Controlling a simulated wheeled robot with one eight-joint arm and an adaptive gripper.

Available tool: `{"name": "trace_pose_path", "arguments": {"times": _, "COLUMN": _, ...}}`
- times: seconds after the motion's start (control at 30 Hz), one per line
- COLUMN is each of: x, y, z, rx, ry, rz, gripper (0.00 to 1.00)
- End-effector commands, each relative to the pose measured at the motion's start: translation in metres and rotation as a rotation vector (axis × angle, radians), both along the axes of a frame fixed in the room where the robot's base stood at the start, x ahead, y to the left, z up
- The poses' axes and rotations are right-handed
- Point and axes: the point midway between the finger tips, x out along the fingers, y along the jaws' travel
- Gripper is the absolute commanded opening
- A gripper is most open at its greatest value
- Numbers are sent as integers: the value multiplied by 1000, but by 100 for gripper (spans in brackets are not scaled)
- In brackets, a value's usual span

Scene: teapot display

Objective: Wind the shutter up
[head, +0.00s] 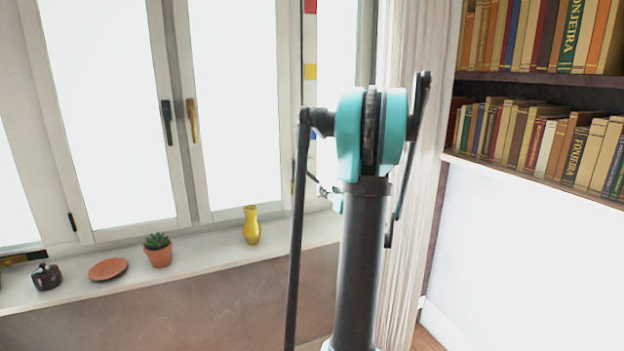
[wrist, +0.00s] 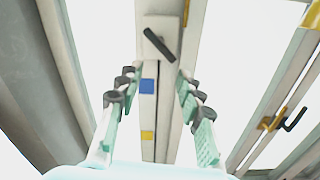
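A short black handle (wrist: 159,45) sits slanted on a pale plate high on the window post in the wrist view. It looks like the shutter's crank, but I cannot be sure. Below it, a narrow strip (wrist: 148,112) carries blue and yellow squares. The same strip (head: 310,90) shows in the head view with red and yellow squares. My gripper (wrist: 157,82) is open and empty, its two fingers spread wide below the handle and apart from it. In the head view my arm mostly hides the gripper. The panes (head: 105,110) are bright white, and no shutter can be made out.
The sill (head: 205,259) holds a yellow vase (head: 251,226), a potted succulent (head: 158,252), a terracotta saucer (head: 108,269) and a small dark pot (head: 46,277). Window handles (head: 192,121) stick out at the left. A curtain (head: 418,130) and bookshelves (head: 545,83) stand at the right.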

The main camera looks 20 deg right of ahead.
Motion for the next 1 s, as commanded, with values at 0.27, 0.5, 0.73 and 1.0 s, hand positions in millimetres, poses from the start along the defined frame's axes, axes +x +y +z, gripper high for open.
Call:
{"name": "trace_pose_path", "arguments": {"times": 0.27, "x": -13, "y": 0, "z": 1, "rx": -620, "ry": -21, "rz": -1, "gripper": 37}}
{"name": "trace_pose_path", "arguments": {"times": 0.5, "x": -18, "y": 1, "z": 1, "rx": -918, "ry": -31, "rz": 0, "gripper": 37}}
{"name": "trace_pose_path", "arguments": {"times": 0.73, "x": -6, "y": 2, "z": 1, "rx": -960, "ry": -33, "rz": 1, "gripper": 37}}
{"name": "trace_pose_path", "arguments": {"times": 1.0, "x": 44, "y": 4, "z": 1, "rx": -958, "ry": -34, "rz": 3, "gripper": 37}}
